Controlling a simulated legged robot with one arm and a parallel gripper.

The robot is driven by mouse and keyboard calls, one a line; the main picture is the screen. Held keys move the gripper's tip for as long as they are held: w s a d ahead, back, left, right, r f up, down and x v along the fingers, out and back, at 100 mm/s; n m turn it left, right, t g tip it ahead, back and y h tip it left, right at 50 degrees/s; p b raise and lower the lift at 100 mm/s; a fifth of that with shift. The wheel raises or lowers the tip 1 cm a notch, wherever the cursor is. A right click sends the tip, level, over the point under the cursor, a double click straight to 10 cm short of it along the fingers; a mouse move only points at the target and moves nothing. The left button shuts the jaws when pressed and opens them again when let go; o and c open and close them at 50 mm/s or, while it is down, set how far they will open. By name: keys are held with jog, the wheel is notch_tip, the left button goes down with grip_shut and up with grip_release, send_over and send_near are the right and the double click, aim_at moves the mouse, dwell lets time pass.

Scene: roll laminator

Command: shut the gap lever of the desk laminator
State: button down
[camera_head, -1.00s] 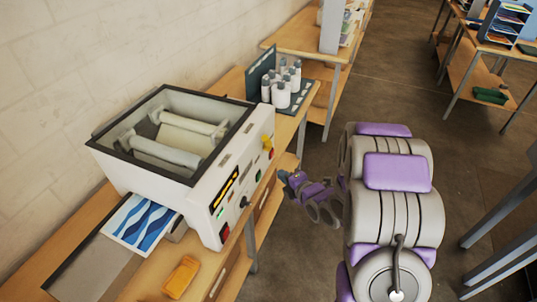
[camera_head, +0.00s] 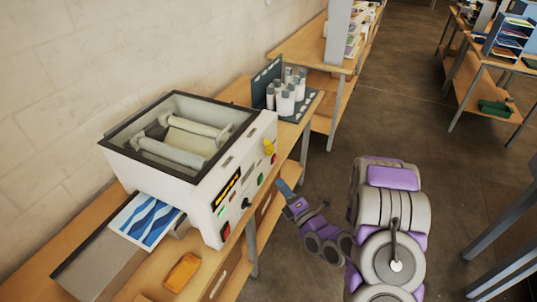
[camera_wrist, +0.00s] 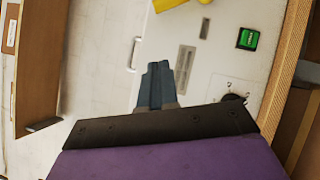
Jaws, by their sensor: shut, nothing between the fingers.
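The desk laminator (camera_head: 235,205) is a white box with a dark-rimmed open top and pale rollers inside, standing on a wooden bench. A yellow lever-like part (camera_head: 269,147) sticks out near the far end of its front panel. In the wrist view a yellow part (camera_wrist: 170,4) is cut off by the top edge, beyond my fingers. My gripper (camera_head: 283,186) is in front of the panel, below the yellow part and apart from it. In the wrist view its blue-grey fingers (camera_wrist: 157,84) are together and empty, over the white panel.
The panel also has a green button (camera_wrist: 247,39) and a black knob (camera_wrist: 234,99). A printed blue sheet (camera_head: 146,220) lies at the laminator's near side. A yellow object (camera_head: 182,271) lies on the bench (camera_head: 223,268). White bottles (camera_head: 287,95) stand behind. The floor to the right is open.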

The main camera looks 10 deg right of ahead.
jog(key=b, duration=0.5)
send_near(269, 147)
jog(key=shift+w+a+r, duration=1.25)
jog(key=shift+w+a, duration=1.05)
jog(key=shift+w, duration=0.05)
jog(key=shift+w+d, duration=0.15)
jog(key=shift+w, duration=0.05)
jog(key=shift+r, duration=0.1)
